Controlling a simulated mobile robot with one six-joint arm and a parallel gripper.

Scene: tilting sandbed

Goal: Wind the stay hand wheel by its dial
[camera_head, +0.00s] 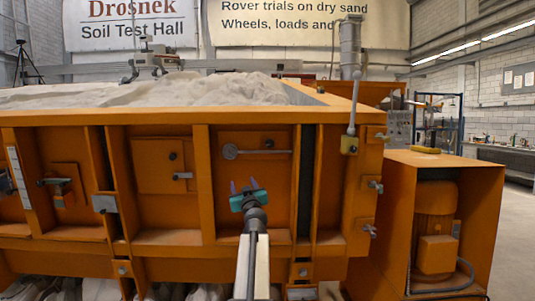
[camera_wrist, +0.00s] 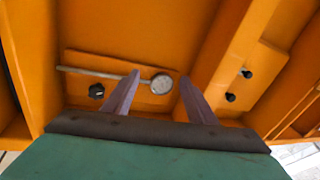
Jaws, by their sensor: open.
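A round pale dial (camera_head: 230,152) with a thin grey rod sits on a recessed orange panel of the sandbed's side. In the wrist view the dial (camera_wrist: 162,84) appears between my two fingertips, with the rod running left. A small black knob (camera_head: 268,143) sits close to the rod; it also shows in the wrist view (camera_wrist: 96,91). It may be the stay hand wheel, but I cannot tell for sure. My gripper (camera_head: 243,184) is open and empty, below the dial in the head view. Its fingers (camera_wrist: 160,77) point at the panel and appear apart from it.
The orange sandbed wall (camera_head: 200,238) has upright ribs on both sides of this panel. A neighbouring plate (camera_head: 155,180) carries a dark knob and a small handle. An orange motor housing (camera_head: 445,171) stands at the right. Sand (camera_head: 200,90) fills the bed above.

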